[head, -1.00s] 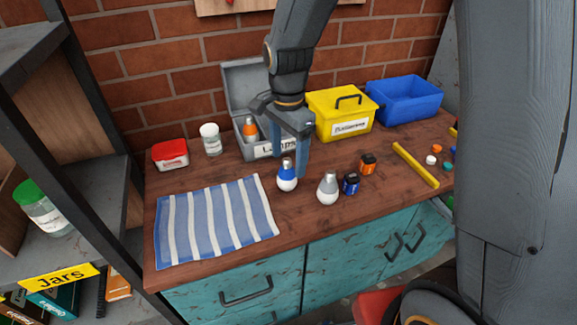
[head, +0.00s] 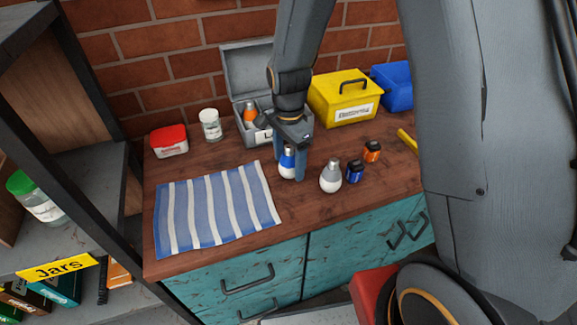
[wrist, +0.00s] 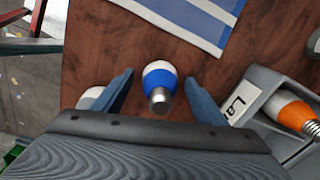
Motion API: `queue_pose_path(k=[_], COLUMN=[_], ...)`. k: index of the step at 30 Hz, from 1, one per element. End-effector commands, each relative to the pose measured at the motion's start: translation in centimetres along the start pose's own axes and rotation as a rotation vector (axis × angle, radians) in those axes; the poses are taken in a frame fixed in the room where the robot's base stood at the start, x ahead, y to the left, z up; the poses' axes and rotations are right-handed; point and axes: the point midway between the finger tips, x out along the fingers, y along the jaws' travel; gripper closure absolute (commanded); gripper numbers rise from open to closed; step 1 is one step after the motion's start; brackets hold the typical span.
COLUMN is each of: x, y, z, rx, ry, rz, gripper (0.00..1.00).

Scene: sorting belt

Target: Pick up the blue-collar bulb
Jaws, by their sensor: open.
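The blue-collar bulb (head: 287,163) stands upright on the wooden bench, with a white globe below, a blue collar and a metal cap on top. In the wrist view the bulb (wrist: 160,84) lies between the two fingers, with a gap on each side. My gripper (head: 292,170) is open and points down around the bulb, its fingers beside it and not closed on it. The wrist view shows my gripper (wrist: 158,92) with both blue-grey fingers spread. Part of the bulb is hidden by a finger in the head view.
A grey-collar bulb (head: 331,176) stands close to the right, beside blue (head: 354,171) and orange (head: 372,151) small items. An open grey box (head: 247,75) holding an orange-collar bulb (head: 250,112) is behind. A striped cloth (head: 215,210) lies left. A yellow box (head: 343,97) stands back right.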

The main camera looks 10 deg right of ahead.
Motion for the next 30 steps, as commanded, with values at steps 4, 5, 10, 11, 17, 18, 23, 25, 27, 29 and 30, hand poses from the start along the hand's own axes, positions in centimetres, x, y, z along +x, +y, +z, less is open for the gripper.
queue_pose_path(k=[4,5,10,11,17,18,23,25,27,29,30], x=[0.50,0.51,0.49,0.49,0.47,0.47,0.46,0.38,0.17,-0.16,-0.45], y=[-0.02,-0.03,-0.04,-0.04,-0.04,-0.04,-0.05,-0.06,-0.07,-0.10,-0.13], z=[0.06,0.06,0.10,0.11,0.12,0.12,0.13,0.12,0.12,0.11,0.10], rx=[-0.001,-0.002,-0.002,-0.003,-0.003,-0.003,-0.003,-0.003,-0.003,-0.003,-0.003], ry=[0.000,0.000,0.000,0.000,0.000,0.000,0.000,0.000,0.000,0.001,0.001], rz=[-0.001,-0.001,-0.001,-0.001,-0.001,-0.001,-0.001,-0.001,-0.001,-0.002,-0.003], gripper=[0.34,0.34,0.39,0.44,0.78,0.79,0.79,0.79,0.79,0.79,0.79])
